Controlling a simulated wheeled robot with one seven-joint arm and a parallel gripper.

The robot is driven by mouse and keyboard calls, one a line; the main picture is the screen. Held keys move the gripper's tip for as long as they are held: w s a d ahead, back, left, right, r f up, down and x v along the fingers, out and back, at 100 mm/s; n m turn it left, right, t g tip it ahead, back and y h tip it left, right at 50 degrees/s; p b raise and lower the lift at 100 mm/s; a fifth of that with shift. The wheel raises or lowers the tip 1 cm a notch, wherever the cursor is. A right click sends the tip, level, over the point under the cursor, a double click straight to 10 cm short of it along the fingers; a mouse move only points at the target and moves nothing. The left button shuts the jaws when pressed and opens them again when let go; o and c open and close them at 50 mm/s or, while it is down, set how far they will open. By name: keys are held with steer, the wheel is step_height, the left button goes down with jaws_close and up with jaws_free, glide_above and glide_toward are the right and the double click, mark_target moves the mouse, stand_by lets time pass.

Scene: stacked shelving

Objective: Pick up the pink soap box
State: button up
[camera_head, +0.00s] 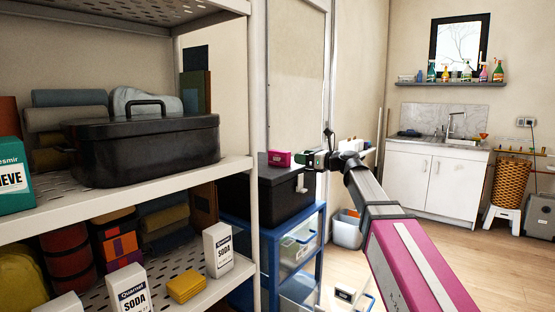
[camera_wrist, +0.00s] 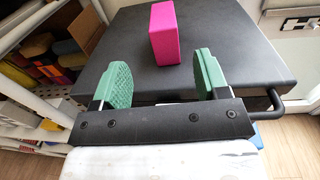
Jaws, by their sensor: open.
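The pink soap box (camera_head: 279,158) sits on top of a black lidded box (camera_head: 287,190) in the head view. In the wrist view the pink soap box (camera_wrist: 165,35) stands upright on the flat black lid (camera_wrist: 238,45). My gripper (camera_head: 312,159) is just to the right of the soap box in the head view. In the wrist view my gripper (camera_wrist: 163,80) is open, with two green pads spread apart. The soap box lies ahead of the gap between the pads, beyond their tips, and nothing is held.
The black box stands on a blue-framed rack (camera_head: 268,250) with drawers. A white shelf post (camera_head: 254,130) stands close on the left; its shelves hold a black case (camera_head: 145,150), soda boxes (camera_head: 218,249) and rolls. A grey bin (camera_head: 347,229) is on the floor. Open floor lies to the right.

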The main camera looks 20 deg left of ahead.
mark_target(281, 153)
steer(key=x, duration=1)
steer(key=shift+w+a+r, duration=0.15)
steer(key=shift+w+a, duration=0.1)
steer(key=shift+w, duration=0.1)
steer(key=c, duration=1.1)
